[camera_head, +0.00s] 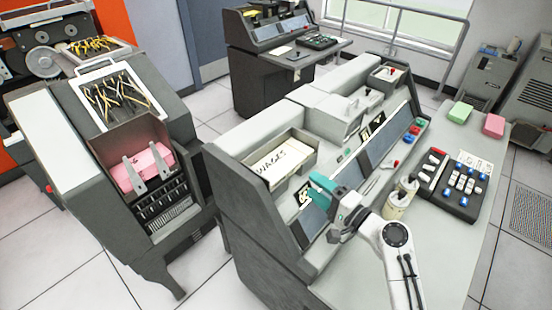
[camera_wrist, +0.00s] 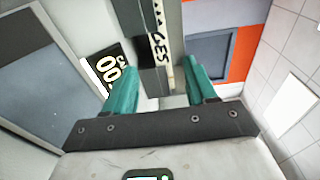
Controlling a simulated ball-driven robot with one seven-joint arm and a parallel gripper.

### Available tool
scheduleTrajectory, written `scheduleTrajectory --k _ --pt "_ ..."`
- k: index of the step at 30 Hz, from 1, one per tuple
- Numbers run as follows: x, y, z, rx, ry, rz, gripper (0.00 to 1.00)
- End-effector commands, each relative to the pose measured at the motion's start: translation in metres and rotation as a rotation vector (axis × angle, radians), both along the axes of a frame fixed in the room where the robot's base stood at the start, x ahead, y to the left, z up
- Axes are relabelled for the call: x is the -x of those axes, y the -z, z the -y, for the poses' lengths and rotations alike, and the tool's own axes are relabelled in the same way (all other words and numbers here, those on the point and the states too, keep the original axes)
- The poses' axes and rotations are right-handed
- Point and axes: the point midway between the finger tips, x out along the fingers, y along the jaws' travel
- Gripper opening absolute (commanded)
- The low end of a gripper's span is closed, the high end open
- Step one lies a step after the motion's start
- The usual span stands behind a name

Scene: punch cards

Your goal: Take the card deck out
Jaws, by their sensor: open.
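A white card deck (camera_head: 284,166) marked WAGES lies in an open tray (camera_head: 318,149) at the left end of the grey console. In the wrist view the deck's lettered face (camera_wrist: 157,48) shows as a narrow strip ahead of and between the fingers, partly hidden by a dark grey edge. My gripper (camera_head: 320,188) has teal fingers and is at the tray's near right side, close to the deck. In the wrist view my gripper (camera_wrist: 160,82) is open, with nothing visibly held between its fingers. I cannot tell whether a finger touches the tray.
A sloped panel with dark screens (camera_head: 378,146) runs along the console beside my arm. A keypad (camera_head: 455,188), a green block (camera_head: 460,112) and a pink block (camera_head: 494,125) sit on the desk to the right. A dark machine on the left holds a pink deck (camera_head: 155,160).

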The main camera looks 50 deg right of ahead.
Motion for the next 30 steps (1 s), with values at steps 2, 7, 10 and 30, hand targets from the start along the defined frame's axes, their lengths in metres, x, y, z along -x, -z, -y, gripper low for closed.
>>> scheduleTrajectory --k 2,7,10,30 --pt "-0.014 -0.004 0.001 0.000 -0.003 0.002 0.56" --pt "-0.036 -0.002 0.002 0.000 -0.002 0.001 0.56" --pt "-0.042 -0.002 0.002 0.001 -0.002 0.000 0.56" --pt "-0.095 -0.001 0.008 0.002 -0.001 -0.001 0.56"
